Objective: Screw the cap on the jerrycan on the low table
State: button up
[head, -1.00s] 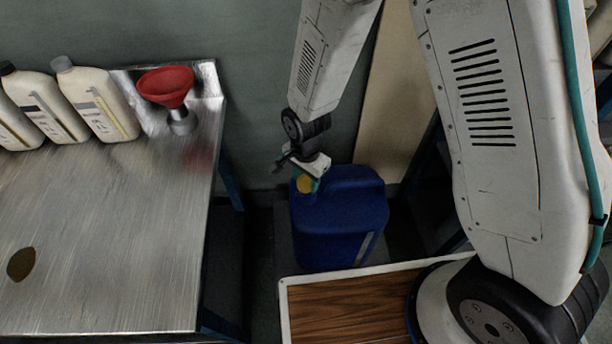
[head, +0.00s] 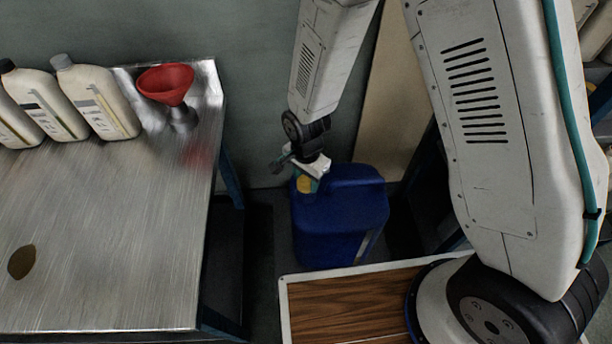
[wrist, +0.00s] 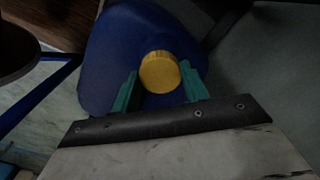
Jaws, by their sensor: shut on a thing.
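Whether the cap's thread is engaged cannot be seen.
A metal workbench (head: 110,230) stands at left with a red funnel (head: 166,84), several cream bottles (head: 97,98) and a brown oil spot (head: 22,262). A tan board (head: 395,110) leans on the wall behind my arm.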

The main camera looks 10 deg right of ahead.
jog(key=shift+f, duration=0.6)
dwell(0.4)
jog(key=o, duration=1)
notch_tip(320, 180, up, 8)
jog(key=shift+f, duration=0.1)
